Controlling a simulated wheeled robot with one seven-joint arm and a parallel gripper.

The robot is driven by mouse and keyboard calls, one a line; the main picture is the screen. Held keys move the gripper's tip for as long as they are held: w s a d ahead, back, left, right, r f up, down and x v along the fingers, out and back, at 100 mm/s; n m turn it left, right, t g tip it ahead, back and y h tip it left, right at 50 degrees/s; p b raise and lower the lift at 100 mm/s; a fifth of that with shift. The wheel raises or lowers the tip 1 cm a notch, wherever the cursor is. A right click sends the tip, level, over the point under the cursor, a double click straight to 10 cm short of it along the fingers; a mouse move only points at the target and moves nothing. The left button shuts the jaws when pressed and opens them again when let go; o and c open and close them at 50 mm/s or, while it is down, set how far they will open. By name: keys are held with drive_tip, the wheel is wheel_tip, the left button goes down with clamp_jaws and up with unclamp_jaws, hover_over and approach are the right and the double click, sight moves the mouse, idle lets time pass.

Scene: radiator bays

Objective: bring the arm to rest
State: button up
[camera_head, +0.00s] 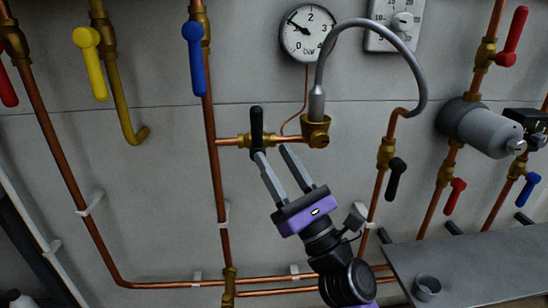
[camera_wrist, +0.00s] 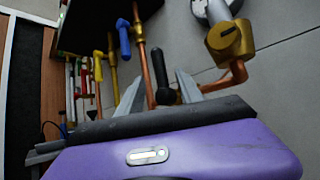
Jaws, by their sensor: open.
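My gripper (camera_head: 270,153) is open, its two grey fingers pointing up at the pipework on the wall. In the head view its left fingertip overlaps the lower end of a black lever handle (camera_head: 256,126) on a brass valve. In the wrist view that black handle (camera_wrist: 159,71) appears between the two spread fingers of my gripper (camera_wrist: 165,98). I cannot tell whether a finger touches it. The purple gripper body shows below the fingers.
A grey hose (camera_head: 325,62) loops from a brass fitting (camera_head: 316,131) close to the right finger. A pressure gauge (camera_head: 308,33) hangs above. Copper pipes with coloured levers run on both sides. A grey shelf (camera_head: 465,268) with a small cup (camera_head: 427,287) is at lower right.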

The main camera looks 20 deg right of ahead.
drive_tip(key=s+f+n+g+h, duration=0.1)
drive_tip(key=s+f+n+g, duration=0.15)
drive_tip(key=f, duration=0.35)
drive_tip(key=s+f+n+g+h, duration=0.1)
drive_tip(key=s+f+n, duration=0.15)
drive_tip(key=f, duration=0.45)
drive_tip(key=s+d+f+n+g+h, duration=0.2)
drive_tip(key=s+f+n, duration=0.6)
drive_tip(key=s, duration=0.2)
drive_tip(key=s+d+f+n+g+h, duration=0.1)
drive_tip(key=s+f+n+g+h, duration=0.15)
drive_tip(key=s+f+n, duration=0.65)
drive_tip(key=s+a+r+n+g, duration=0.1)
drive_tip(key=s+a+r+n, duration=0.1)
drive_tip(key=s+n, duration=0.55)
drive_tip(key=s+a+r+n+g, duration=0.15)
drive_tip(key=s+n, duration=0.25)
drive_tip(key=s, duration=0.6)
wheel_tip(320, 180, up, 18)
drive_tip(key=p, duration=1.7)
drive_tip(key=shift+d, duration=0.2)
drive_tip(key=shift+w+f, duration=0.1)
